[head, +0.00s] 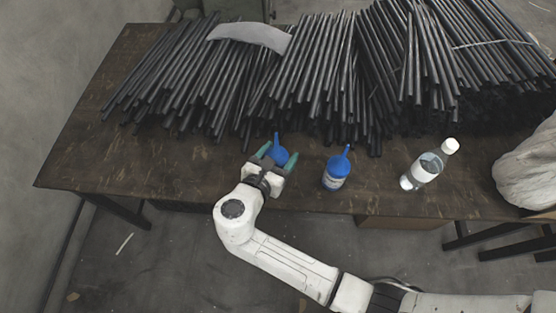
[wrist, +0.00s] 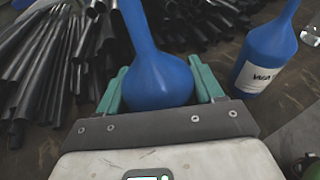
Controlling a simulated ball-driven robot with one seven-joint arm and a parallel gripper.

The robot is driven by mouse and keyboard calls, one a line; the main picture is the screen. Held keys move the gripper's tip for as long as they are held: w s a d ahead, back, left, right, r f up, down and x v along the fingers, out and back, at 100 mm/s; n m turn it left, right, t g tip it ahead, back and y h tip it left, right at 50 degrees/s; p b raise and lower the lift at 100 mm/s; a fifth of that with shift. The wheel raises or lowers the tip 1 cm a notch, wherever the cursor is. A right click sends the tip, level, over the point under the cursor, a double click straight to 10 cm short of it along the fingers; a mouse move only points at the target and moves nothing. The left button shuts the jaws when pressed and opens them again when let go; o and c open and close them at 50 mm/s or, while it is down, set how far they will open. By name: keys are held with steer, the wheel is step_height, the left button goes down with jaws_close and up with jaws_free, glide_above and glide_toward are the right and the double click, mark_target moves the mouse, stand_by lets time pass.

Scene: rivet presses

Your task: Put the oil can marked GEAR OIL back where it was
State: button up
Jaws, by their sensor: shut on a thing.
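My gripper (head: 278,155) is shut on a blue oil can (head: 281,157) with a thin spout, near the front of the table. In the wrist view the can (wrist: 158,78) sits upright between the two green fingers. No label shows on its visible side, so I cannot read its marking. Whether its base touches the table is hidden. A second blue oil can (head: 336,174) stands upright to the right, apart from my gripper. In the wrist view its white label (wrist: 258,78) seems to begin with "WAY".
The dark wooden table (head: 90,150) carries several bundles of black rods (head: 330,75) along its back. A pale sack (head: 528,170) lies at the far right. The table's left front is clear.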

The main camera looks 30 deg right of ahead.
mark_target(278, 161)
steer(key=shift+w+f, duration=0.15)
steer(key=shift+f, duration=0.75)
steer(key=shift+w+f, duration=0.1)
steer(key=shift+f, duration=0.75)
steer(key=shift+f, duration=0.1)
steer(key=o, duration=1.2)
steer(key=v, duration=1.2)
